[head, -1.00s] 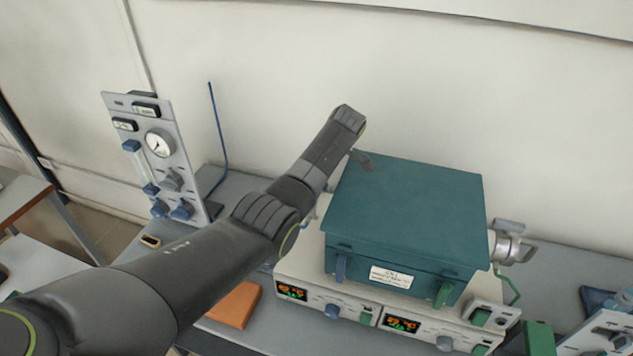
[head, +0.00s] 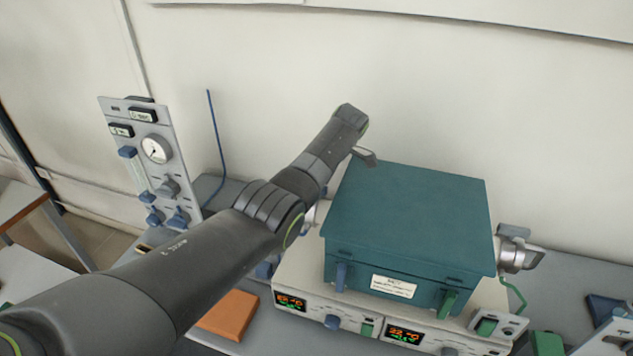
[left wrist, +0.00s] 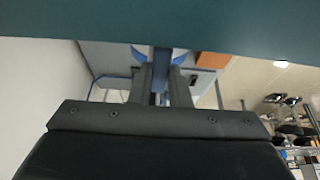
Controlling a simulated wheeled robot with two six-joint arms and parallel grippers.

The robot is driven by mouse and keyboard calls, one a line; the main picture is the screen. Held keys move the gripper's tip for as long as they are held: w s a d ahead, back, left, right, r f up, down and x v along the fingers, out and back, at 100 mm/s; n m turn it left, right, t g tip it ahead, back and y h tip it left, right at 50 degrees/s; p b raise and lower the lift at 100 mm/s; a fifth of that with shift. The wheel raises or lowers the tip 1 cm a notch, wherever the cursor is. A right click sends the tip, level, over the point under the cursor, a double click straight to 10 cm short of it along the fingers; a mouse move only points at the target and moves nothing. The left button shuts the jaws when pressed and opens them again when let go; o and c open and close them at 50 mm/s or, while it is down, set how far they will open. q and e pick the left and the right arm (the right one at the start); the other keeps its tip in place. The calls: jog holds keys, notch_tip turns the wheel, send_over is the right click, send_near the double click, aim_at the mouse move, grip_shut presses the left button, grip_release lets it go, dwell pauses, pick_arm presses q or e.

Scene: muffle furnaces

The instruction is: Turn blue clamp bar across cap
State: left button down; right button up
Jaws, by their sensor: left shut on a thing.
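My left arm reaches over to the left side of the teal furnace (head: 410,215) in the head view. Its gripper end is turned down behind the furnace's left edge, so the fingertips are hidden there. In the left wrist view my left gripper (left wrist: 162,85) is shut on a narrow blue bar (left wrist: 161,62), which looks like the blue clamp bar. Blue curved parts show on both sides of it. The cap is not clearly visible. A pale round fitting (head: 311,214) at the furnace's left side is partly covered by my arm. My right gripper is not in view.
The furnace stands on a pale control base with lit displays (head: 404,336). A metal fitting (head: 517,250) projects from its right side. A gauge panel (head: 157,160) with a thin blue rod stands to the left. An orange block (head: 229,314) lies in front.

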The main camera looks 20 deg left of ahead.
pick_arm(q)
jog(key=c, duration=1.4)
grip_release()
jog(key=shift+a, duration=0.1)
jog(key=shift+o, duration=0.2)
jog(key=b+v, duration=0.4)
jog(key=v, duration=1.3)
jog(key=shift+r, duration=0.2)
